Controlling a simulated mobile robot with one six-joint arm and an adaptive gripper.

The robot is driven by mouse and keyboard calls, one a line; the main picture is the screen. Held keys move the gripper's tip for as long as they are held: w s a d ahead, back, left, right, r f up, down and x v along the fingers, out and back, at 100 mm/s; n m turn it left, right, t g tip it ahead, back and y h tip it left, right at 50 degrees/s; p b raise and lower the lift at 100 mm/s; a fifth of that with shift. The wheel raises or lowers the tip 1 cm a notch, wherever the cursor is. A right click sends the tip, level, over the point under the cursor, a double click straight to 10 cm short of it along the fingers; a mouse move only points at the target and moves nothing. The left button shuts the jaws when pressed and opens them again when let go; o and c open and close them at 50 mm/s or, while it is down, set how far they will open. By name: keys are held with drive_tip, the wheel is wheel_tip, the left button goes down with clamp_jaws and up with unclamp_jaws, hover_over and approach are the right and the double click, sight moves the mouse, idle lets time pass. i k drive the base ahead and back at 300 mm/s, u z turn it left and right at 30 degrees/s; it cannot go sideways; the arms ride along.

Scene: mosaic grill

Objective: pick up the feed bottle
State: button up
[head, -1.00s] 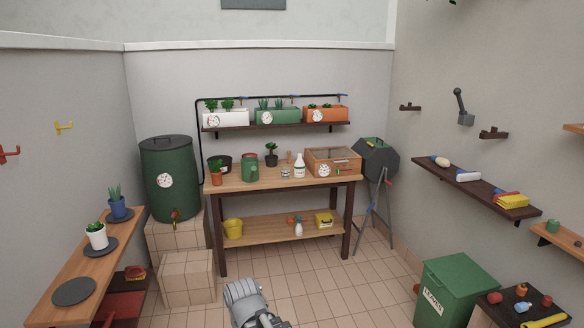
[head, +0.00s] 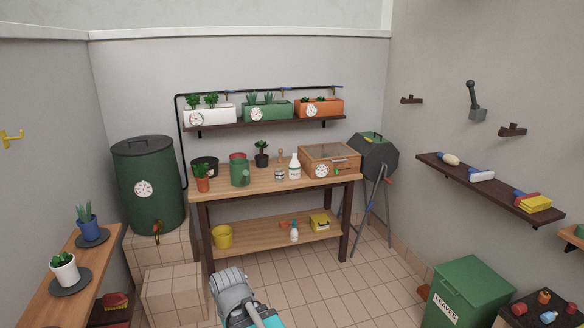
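A white bottle (head: 294,167) stands upright on the wooden workbench (head: 330,180), between a small jar and the wooden glazed box. It looks like the feed bottle, but its label is too small to read. A second small white bottle (head: 294,232) stands on the bench's lower shelf. My gripper (head: 231,284) is a grey shape low in the picture, in front of the bench and apart from both bottles.
A green barrel (head: 148,185) stands left, a dark tumbler (head: 372,158) right. A planter shelf (head: 210,128) hangs above the bench. A green leaves bin (head: 468,293) stands front right. Tiled floor before the bench is clear.

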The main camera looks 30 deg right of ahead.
sight(294, 167)
drive_tip(key=u, duration=0.05)
drive_tip(key=i, duration=3.25)
drive_tip(key=z, duration=1.95)
